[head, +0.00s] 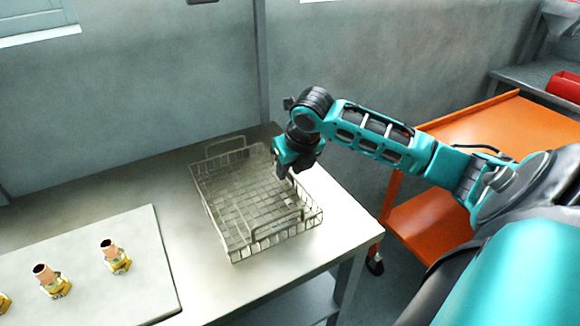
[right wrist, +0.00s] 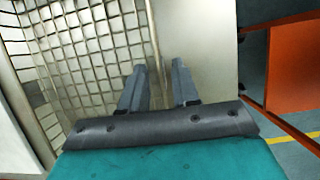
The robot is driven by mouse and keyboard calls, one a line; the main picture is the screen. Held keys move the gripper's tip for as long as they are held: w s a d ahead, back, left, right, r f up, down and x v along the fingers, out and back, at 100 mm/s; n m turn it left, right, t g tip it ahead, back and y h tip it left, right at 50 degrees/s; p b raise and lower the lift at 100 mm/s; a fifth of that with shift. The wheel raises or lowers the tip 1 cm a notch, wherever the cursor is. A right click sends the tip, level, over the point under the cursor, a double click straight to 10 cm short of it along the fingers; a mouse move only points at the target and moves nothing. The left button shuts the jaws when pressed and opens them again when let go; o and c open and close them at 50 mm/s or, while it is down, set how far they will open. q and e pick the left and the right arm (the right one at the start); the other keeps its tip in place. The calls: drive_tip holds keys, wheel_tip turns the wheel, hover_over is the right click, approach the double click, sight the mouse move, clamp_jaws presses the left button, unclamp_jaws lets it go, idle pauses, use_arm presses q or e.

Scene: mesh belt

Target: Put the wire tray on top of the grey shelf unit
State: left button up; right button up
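The wire tray (head: 235,200), a metal mesh basket with a raised handle at each end, sits on the light metal table. My right gripper (head: 287,172) is at the tray's right long side, pointing down. In the right wrist view, the two fingers (right wrist: 159,85) are apart, with the tray's side rim (right wrist: 154,45) running between them and gaps seeming to show on both sides. A grey shelf-like unit (head: 518,77) stands at the far right, only partly in view; I cannot tell if it is the task's shelf unit. My left gripper is out of view.
An orange cart (head: 478,125) stands right of the table (head: 180,235). A pale board (head: 95,265) with several brass and copper fittings (head: 52,282) lies at front left. A red bin (head: 565,86) sits on the grey unit. A wall with a post is close behind the table.

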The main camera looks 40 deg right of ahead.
drive_tip(key=shift+r, duration=0.1)
drive_tip(key=shift+s+r, duration=0.1)
drive_tip(key=shift+r, duration=0.2)
drive_tip(key=v, duration=1.1)
drive_tip(key=shift+s, duration=0.15)
